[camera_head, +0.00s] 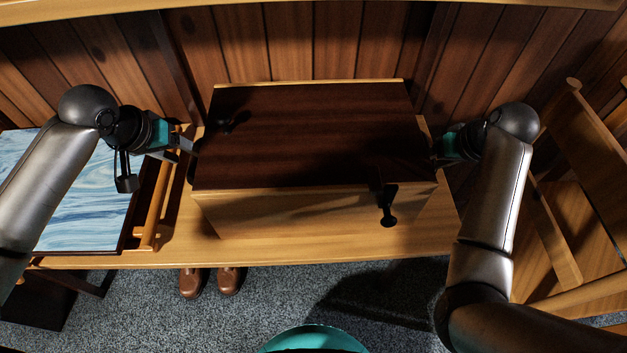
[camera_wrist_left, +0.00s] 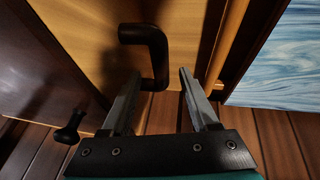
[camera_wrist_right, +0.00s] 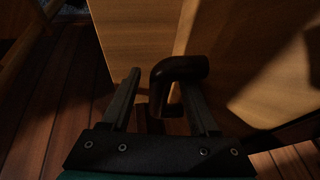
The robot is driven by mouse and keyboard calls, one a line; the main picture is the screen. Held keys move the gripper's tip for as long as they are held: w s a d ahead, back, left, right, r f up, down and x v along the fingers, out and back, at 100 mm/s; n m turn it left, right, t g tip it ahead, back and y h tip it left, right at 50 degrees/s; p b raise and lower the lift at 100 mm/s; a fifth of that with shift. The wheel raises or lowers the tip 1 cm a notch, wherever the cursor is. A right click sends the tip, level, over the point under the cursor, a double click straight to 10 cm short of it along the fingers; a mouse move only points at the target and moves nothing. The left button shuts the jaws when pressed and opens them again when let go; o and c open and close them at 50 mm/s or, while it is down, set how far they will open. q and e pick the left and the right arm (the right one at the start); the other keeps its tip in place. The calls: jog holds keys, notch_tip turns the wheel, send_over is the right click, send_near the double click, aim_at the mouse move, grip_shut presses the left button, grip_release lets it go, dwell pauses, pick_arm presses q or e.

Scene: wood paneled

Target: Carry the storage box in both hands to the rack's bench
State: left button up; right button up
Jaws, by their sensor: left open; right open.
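The storage box (camera_head: 310,130), with a dark brown lid and light wood sides, rests on the wooden rack's bench (camera_head: 300,249). My left gripper (camera_head: 191,147) is open at the box's left end. In the left wrist view, a dark bent handle (camera_wrist_left: 156,55) on the box's side reaches between the open fingertips. My right gripper (camera_head: 434,150) is open at the right end, its fingertips partly hidden. In the right wrist view, another dark handle (camera_wrist_right: 180,70) lies at and between the fingertips. I cannot tell whether the fingers touch the handles.
A blue-and-white patterned panel (camera_head: 85,195) in a wooden frame lies left of the box. Brown shoes (camera_head: 210,282) stand below the bench's front edge. A wooden slatted piece of furniture (camera_head: 590,160) is at the right. Wood paneling (camera_head: 330,45) rises close behind.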

jog(key=v, duration=0.9)
jog(key=shift+d+f, duration=0.1)
